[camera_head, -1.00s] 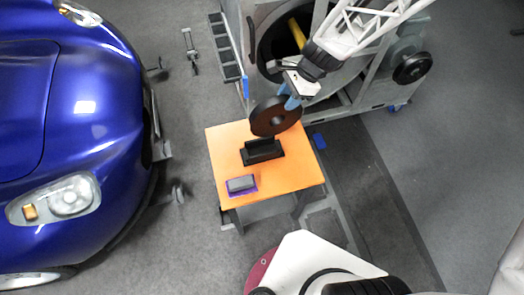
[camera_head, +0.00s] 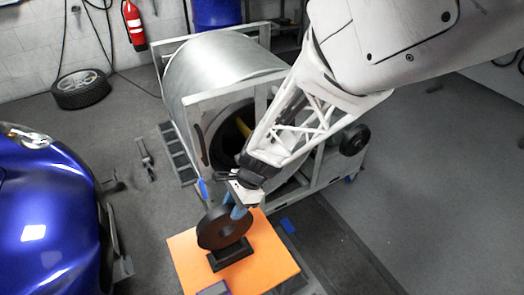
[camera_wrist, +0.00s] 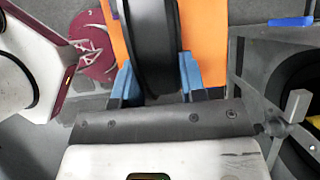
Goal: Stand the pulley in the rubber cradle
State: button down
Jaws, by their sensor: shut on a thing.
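The pulley is a dark brown-black disc (camera_head: 224,229) with a central hub, standing on edge above the orange table. My gripper (camera_head: 240,212) is shut on its upper rim. In the wrist view the pulley's dark grooved rim (camera_wrist: 152,45) is between the blue fingers of my gripper (camera_wrist: 156,78). The rubber cradle (camera_head: 232,257) is a black block on the table. The pulley's lower edge overlaps the cradle in the head view and hides part of it. I cannot tell whether the two touch. The cradle does not show clearly in the wrist view.
The orange tabletop (camera_head: 270,268) has free room right of the cradle. A grey block (camera_head: 214,289) is at its front edge, partly cut off. The metal dynamometer drum (camera_head: 225,68) stands behind, and a blue car (camera_head: 45,215) is at the left.

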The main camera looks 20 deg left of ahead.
aim_at(237, 225)
jog(key=shift+f, duration=2.95)
jog(key=shift+f, duration=1.9)
jog(key=shift+f, duration=0.15)
jog(key=c, duration=0.7)
grip_release()
jog(key=v, duration=1.2)
jog(key=shift+r, duration=0.25)
